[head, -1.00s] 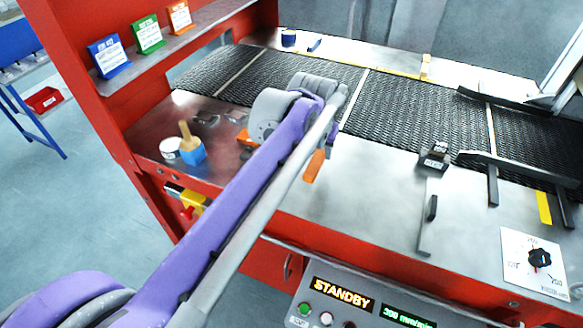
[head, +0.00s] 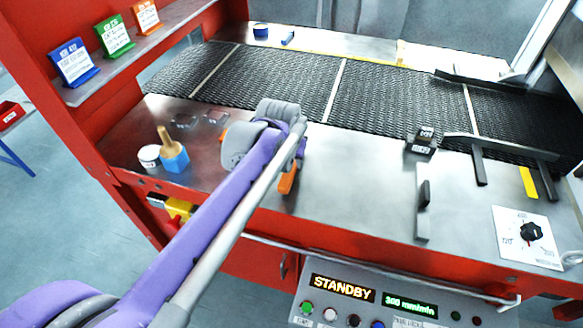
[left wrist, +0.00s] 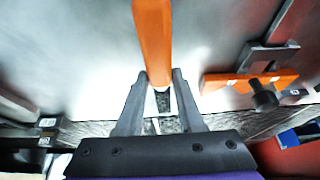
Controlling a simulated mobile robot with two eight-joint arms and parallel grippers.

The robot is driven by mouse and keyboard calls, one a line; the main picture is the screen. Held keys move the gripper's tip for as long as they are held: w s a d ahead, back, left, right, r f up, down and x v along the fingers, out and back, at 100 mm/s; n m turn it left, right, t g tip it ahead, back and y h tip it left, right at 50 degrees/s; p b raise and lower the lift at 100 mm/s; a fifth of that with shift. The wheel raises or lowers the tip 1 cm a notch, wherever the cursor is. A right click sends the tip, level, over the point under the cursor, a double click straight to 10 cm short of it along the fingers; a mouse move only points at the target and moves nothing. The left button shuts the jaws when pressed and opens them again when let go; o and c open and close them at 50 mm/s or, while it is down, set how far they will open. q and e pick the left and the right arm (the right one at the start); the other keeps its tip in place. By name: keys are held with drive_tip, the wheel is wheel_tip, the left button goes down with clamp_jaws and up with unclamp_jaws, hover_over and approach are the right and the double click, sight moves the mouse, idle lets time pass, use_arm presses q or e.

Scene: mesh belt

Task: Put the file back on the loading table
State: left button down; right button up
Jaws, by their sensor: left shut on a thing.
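The file shows as an orange handle (head: 288,180) just below my left wrist in the head view. In the left wrist view, the orange handle (left wrist: 152,40) stretches away from between the fingertips. My left gripper (left wrist: 160,85) is shut on the file. In the head view its fingers are mostly hidden behind my wrist. The file is over the bare steel loading table (head: 345,185), near its left part. I cannot tell whether it touches the surface. My right gripper is not in view.
A blue holder with a wooden-handled tool (head: 172,155) and a white round tub (head: 149,156) stand at the left. An orange fixture with a black knob (left wrist: 245,82) lies close to my gripper. The mesh belt (head: 285,85) runs behind. A black-handled bar (head: 423,205) lies right.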

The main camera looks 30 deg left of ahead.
sight(291, 166)
use_arm(q)
drive_tip(key=shift+f, duration=1.25)
drive_tip(key=shift+f, duration=0.1)
drive_tip(key=shift+f, duration=0.15)
drive_tip(key=c, duration=0.5)
unclamp_jaws()
